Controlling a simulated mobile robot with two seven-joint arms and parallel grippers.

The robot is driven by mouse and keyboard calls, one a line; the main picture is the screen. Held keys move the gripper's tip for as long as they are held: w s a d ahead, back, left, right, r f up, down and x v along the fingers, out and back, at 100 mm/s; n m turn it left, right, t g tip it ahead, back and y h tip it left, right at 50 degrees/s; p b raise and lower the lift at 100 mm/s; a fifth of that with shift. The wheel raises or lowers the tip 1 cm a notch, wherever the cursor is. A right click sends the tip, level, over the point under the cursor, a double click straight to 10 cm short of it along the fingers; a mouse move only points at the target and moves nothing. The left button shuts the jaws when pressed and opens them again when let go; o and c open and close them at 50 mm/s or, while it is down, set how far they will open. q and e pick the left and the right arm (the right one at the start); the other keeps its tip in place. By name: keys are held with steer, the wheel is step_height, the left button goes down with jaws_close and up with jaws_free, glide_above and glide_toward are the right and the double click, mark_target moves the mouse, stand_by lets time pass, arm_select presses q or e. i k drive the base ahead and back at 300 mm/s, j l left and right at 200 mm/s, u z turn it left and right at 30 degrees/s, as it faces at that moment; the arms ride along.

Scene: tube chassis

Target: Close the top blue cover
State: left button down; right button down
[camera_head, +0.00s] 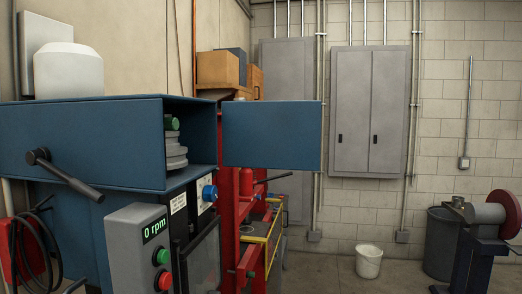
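The blue cover (272,135) is a flat rectangular panel at the top of the machine. It stands swung open, reaching out to the right of the blue housing (85,138). The housing's right end is open, and grey stepped pulleys (175,152) with a green knob show inside. The cover's hinge line is near the far edge of the opening. Neither of my grippers is in view, and nothing touches the cover.
A grey control box (140,250) reading "0 rpm" and a black lever (65,175) stick out at the front. A red machine (232,205) stands behind. A white bucket (369,261) and a grinder (490,222) stand at right. The floor between is clear.

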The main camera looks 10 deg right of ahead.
mark_target(283, 135)
steer(key=k, duration=0.95)
steer(key=k+u, duration=0.1)
steer(key=u, duration=0.85)
steer(key=k+j+u, duration=0.15)
steer(key=u, duration=0.35)
steer(key=l+u, duration=0.1)
steer(key=u, duration=0.35)
steer(key=l+u, duration=0.15)
steer(key=u, duration=0.25)
steer(key=l+u, duration=0.15)
steer(key=u, duration=0.3)
steer(key=k+l, duration=0.15)
steer(key=l, duration=0.5)
steer(key=k+l, duration=0.15)
steer(key=l, duration=0.5)
steer(key=k+l, duration=0.15)
steer(key=l, duration=0.55)
steer(key=k+l, duration=0.15)
steer(key=l, duration=0.5)
steer(key=k+l, duration=0.15)
steer(key=l, duration=0.5)
steer(key=k+l, duration=0.15)
steer(key=l, duration=0.5)
steer(key=k+l, duration=0.15)
steer(key=l, duration=0.5)
steer(key=k+l, duration=0.15)
steer(key=l, duration=0.5)
